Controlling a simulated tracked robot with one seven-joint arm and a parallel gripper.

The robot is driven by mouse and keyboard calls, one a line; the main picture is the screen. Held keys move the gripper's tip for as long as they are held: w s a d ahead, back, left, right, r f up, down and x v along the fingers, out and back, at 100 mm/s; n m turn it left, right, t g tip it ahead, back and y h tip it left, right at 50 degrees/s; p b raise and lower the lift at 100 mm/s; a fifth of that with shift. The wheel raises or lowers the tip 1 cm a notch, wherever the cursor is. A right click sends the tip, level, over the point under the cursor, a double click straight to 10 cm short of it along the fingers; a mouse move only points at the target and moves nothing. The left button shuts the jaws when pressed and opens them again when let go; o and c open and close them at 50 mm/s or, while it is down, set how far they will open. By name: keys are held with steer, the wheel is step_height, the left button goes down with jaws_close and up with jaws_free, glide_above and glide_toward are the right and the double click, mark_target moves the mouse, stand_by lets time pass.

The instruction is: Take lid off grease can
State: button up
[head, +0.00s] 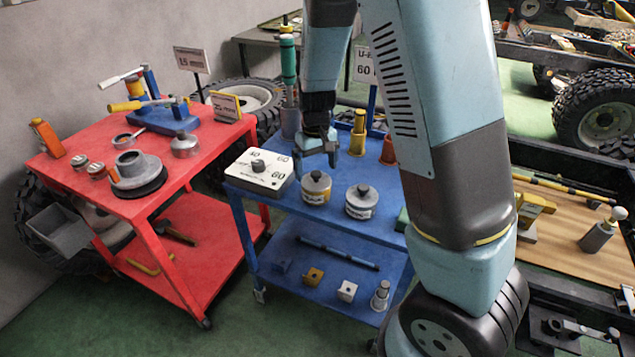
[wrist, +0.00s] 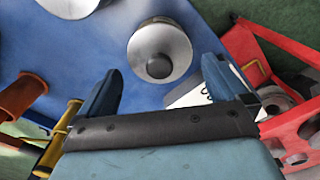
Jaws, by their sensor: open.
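Two round metal cans with knobbed lids stand side by side on the blue cart's top. The left can (head: 316,190) has a yellowish label, and the right can (head: 361,203) has a pale label. I cannot read which is grease. My gripper (head: 315,158) is open and empty, pointing down just above and behind the left can, apart from it. In the wrist view, the left can's lid (wrist: 145,45) with its dark knob (wrist: 159,66) shows ahead of my spread fingers (wrist: 160,82). The right can (wrist: 70,6) is cut off at the top edge.
A white box with a dark knob (head: 258,172) stands left of the cans on the blue cart (head: 300,222). A yellow cylinder (head: 358,135) and a reddish pot (head: 389,150) stand behind. A red cart (head: 190,165) with tools is at left. The lower shelf holds small blocks.

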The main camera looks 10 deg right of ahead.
mark_target(316, 173)
steer(key=shift+f, duration=1.6)
steer(key=shift+c, duration=0.3)
steer(key=c, duration=0.7)
steer(key=shift+r, duration=0.1)
